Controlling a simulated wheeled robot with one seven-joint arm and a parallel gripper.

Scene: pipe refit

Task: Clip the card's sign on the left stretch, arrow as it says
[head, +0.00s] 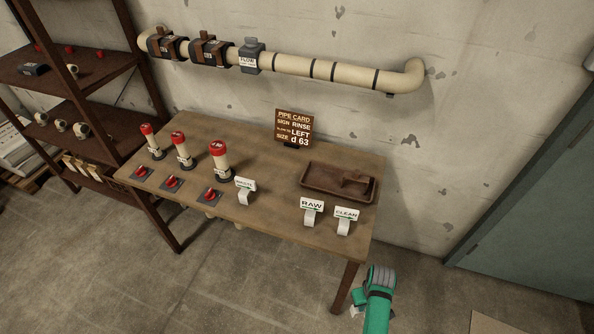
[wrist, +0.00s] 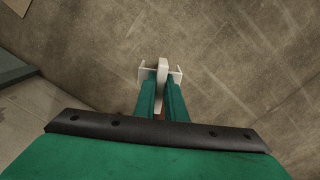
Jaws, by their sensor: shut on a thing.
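The pipe card (head: 294,128) stands at the back of the table and reads SIGN RINSE, LEFT, SIZE d 63; its smallest words are unclear. A cream pipe (head: 290,64) runs along the wall. My gripper (head: 357,303) is low, off the table's front right corner. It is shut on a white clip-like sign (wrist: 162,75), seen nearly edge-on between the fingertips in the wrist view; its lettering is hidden. White clip signs RAW (head: 312,206) and CLEAN (head: 345,217) stand on the table, with another sign (head: 245,187), hard to read, to their left.
Two dark blocks with brown straps (head: 208,50) and a grey flow unit (head: 250,57) sit on the pipe's left part; dark bands cross its right part. Several red-capped posts and a brown tray (head: 312,183) are on the table (head: 265,160). A shelf (head: 100,100) stands left.

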